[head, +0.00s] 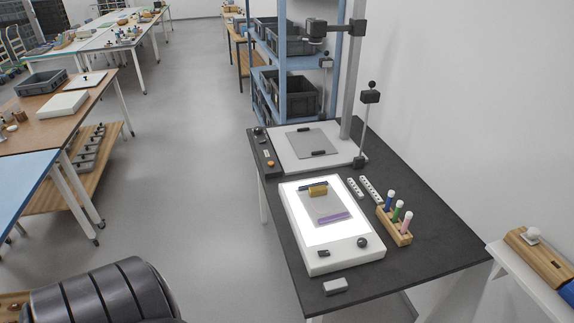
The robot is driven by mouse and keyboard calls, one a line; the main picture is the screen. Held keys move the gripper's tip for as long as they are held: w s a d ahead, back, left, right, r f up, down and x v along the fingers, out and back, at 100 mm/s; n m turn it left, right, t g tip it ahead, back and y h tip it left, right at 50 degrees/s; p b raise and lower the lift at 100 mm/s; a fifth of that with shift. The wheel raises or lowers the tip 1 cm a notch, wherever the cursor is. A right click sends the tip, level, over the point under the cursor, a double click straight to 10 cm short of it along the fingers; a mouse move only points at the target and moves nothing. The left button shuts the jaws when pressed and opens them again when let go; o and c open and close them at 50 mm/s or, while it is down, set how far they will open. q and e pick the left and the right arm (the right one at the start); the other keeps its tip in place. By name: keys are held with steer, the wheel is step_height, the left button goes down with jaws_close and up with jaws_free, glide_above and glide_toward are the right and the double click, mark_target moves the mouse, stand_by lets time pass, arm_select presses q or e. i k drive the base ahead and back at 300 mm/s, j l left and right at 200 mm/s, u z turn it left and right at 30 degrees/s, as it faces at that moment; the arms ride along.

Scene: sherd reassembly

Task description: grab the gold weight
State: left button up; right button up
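A small gold block (318,191), which looks like the gold weight, lies near the far end of the glowing light panel (295,222) on the dark table. It sits on the upper part of a grey translucent sheet (330,206), against a dark blue bar (313,184). A purple strip (334,217) lies nearer on the same sheet. Neither of my grippers is in view.
A wooden rack with coloured tubes (396,232) stands right of the panel on the dark table (432,248). Behind the panel is a white copy stand (285,155) with a tall post and camera arm. A grey block (336,286) lies in front.

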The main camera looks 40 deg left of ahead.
mark_target(322, 189)
steer(key=u, duration=1.2)
steer(key=z, duration=0.4)
steer(key=i+j+z, duration=0.15)
steer(key=j+z, duration=0.25)
steer(key=i+j+z, duration=0.1)
steer(key=z, duration=0.35)
steer(key=j+z, duration=0.4)
steer(key=i+j, duration=0.05)
steer(key=j, duration=0.05)
